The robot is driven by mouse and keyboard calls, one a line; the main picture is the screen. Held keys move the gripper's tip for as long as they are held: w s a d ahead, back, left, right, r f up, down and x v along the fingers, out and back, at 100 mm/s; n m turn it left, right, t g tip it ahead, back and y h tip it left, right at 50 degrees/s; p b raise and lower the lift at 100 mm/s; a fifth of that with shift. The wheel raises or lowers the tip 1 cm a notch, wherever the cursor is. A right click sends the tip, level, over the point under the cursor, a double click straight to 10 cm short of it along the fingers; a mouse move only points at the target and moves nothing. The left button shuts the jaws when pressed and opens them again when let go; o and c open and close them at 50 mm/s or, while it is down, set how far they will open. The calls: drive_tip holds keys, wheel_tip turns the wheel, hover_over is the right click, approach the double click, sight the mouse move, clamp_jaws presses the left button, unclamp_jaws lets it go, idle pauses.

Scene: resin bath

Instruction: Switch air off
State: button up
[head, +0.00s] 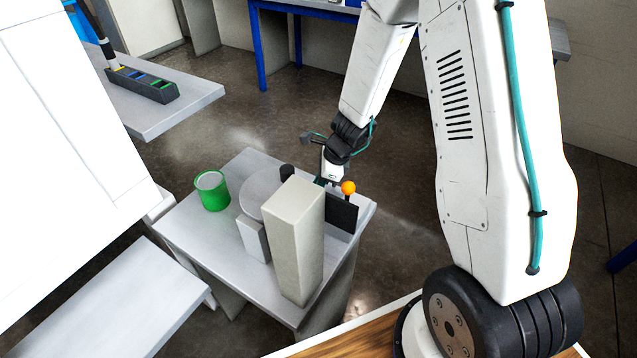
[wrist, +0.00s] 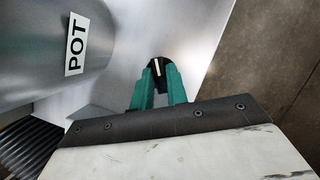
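A black knob with a white line (wrist: 158,68) shows at the tips of my gripper in the wrist view. My gripper (wrist: 159,84) has two green fingers with a gap between them, and the knob shows in and just beyond this gap. I see no clear grip on it. In the head view my gripper (head: 322,181) points down over the far right part of a small grey table (head: 185,222). The knob cannot be picked out there. No air label can be read.
A grey cylinder labelled POT (wrist: 35,50) stands close left of my fingers in the wrist view. Floor beyond is clear.

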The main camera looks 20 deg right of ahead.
clamp_jaws()
drive_tip(key=shift+n, duration=0.4)
drive_tip(key=n+g, duration=0.2)
drive_tip(key=n, duration=0.3)
drive_tip(key=shift+w, duration=0.2)
drive_tip(key=n+g, duration=0.2)
drive_tip(key=n, duration=0.4)
drive_tip(key=shift+w, duration=0.1)
drive_tip(key=shift+g, duration=0.3)
drive_tip(key=o, duration=0.5)
unclamp_jaws()
drive_tip(key=shift+o, duration=0.2)
